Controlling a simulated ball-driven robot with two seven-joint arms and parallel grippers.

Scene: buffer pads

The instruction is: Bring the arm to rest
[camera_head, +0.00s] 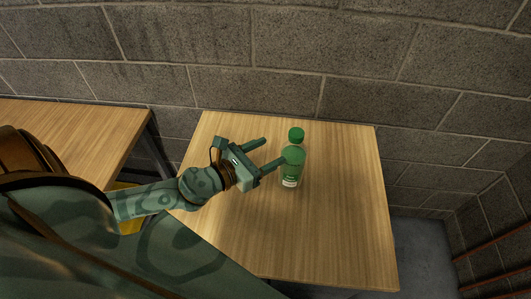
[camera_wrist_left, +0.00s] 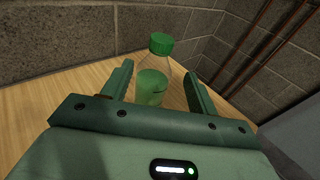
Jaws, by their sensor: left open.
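My left gripper (camera_head: 268,156) is over the wooden table, coming in from the left. Its two green fingers are open and point toward a green bottle (camera_head: 293,160). The bottle has a green cap and a pale label low on its side, and it stands upright on the table. In the left wrist view the bottle (camera_wrist_left: 152,80) shows ahead, between the two spread fingers, with its lower part hidden by the gripper body. I cannot tell whether a finger touches it. My right gripper is not in view.
The wooden table (camera_head: 330,235) is otherwise bare, with free room to the right and front. A second wooden table (camera_head: 75,130) stands at the left, across a gap. A grey block wall (camera_head: 350,60) runs behind. Red-brown pipes (camera_head: 490,247) are at the far right.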

